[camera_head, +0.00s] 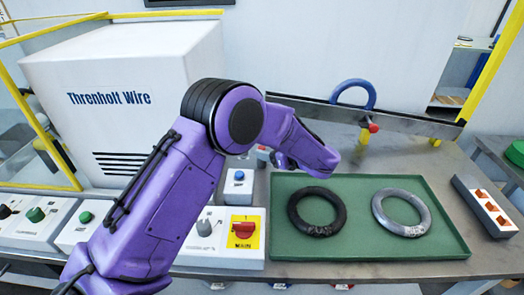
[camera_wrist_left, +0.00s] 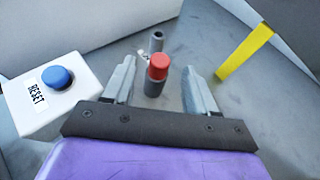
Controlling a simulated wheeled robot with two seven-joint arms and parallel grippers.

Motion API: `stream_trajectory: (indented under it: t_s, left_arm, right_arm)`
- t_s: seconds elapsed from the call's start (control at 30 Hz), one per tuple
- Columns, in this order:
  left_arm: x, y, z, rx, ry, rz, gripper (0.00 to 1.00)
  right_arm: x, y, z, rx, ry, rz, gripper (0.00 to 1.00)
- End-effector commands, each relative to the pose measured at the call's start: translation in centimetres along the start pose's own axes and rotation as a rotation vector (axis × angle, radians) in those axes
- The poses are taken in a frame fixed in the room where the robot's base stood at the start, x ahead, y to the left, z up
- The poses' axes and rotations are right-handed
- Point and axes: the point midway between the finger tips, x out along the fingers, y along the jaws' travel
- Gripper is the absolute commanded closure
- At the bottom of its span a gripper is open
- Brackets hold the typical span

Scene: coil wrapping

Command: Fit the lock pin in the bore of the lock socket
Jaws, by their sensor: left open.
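The red-topped lock pin (camera_wrist_left: 157,70) has a dark body and shows in the left wrist view between the two fingers of my left gripper (camera_wrist_left: 160,85). The gripper is open, with a gap on both sides of the pin. Just beyond the pin stands a short dark grey tube with an open top, which looks like the lock socket (camera_wrist_left: 156,42). The pin is apart from this tube's opening. In the head view my left arm hides the fingertips, and the pin and socket cannot be made out clearly. My right gripper is not in view.
A white box with a blue RESET button (camera_wrist_left: 57,78) stands left of the gripper. A yellow post (camera_wrist_left: 245,52) stands to the right. A green tray (camera_head: 366,247) holds a black coil (camera_head: 316,229) and a grey coil (camera_head: 425,222). A blue ring (camera_head: 353,83) stands behind.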

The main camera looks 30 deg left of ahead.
Motion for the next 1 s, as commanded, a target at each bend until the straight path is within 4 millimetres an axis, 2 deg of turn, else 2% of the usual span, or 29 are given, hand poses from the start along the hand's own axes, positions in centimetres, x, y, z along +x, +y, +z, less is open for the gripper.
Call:
stream_trajectory:
  t_s: [0.03,0.17,0.37,0.4,0.57,0.87,1.0]
  left_arm:
    - [0.8,0.1,0.5,0.002,0.001,0.002,0.43]
    - [2.4,0.0,0.2,0.001,0.000,0.000,0.43]
    - [2.7,-0.1,0.0,0.001,0.000,-0.003,0.43]
    - [2.7,-0.1,0.0,0.001,0.000,-0.003,0.46]
    - [2.6,-0.1,0.0,0.001,0.000,-0.003,0.98]
    - [2.5,-0.1,0.2,0.001,0.000,-0.004,1.00]
    - [1.4,-0.5,2.1,0.000,0.000,-0.012,1.00]
  right_arm:
    - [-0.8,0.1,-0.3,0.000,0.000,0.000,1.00]
    - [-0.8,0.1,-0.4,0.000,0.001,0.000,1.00]
    - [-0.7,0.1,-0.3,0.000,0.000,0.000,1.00]
    - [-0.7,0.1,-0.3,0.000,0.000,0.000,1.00]
    - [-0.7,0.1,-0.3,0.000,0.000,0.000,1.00]
    - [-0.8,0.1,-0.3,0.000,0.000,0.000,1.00]
    - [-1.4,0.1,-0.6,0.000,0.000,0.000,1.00]
